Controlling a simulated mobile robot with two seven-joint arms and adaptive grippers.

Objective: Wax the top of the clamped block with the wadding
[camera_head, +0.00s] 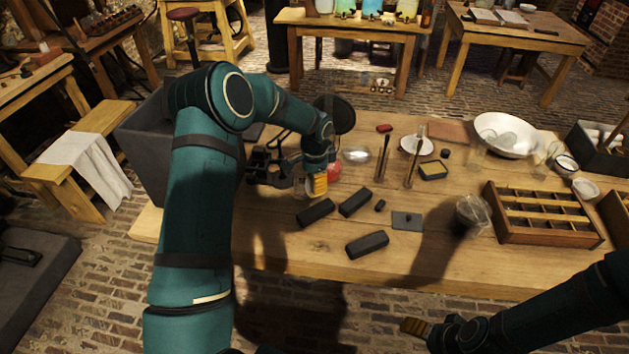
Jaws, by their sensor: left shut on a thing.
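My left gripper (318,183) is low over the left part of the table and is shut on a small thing. Its fingers, with yellow pads, hide what they hold, so I cannot tell whether it is the wadding. A rounded red thing (335,171) shows right behind the fingers. Three dark oblong blocks lie in front of the gripper: one at the left (315,212), one in the middle (355,202), one nearer (367,244). I cannot make out which block is clamped. My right gripper (418,327) is off the table's front edge, its opening unclear.
On the table (440,262) are a divided wooden tray (546,238), a white bowl (506,134), a glass jar (472,211), a flat grey plate (407,221) and upright brushes (383,158). A grey bin (145,150) stands at the left end. The front edge is mostly clear.

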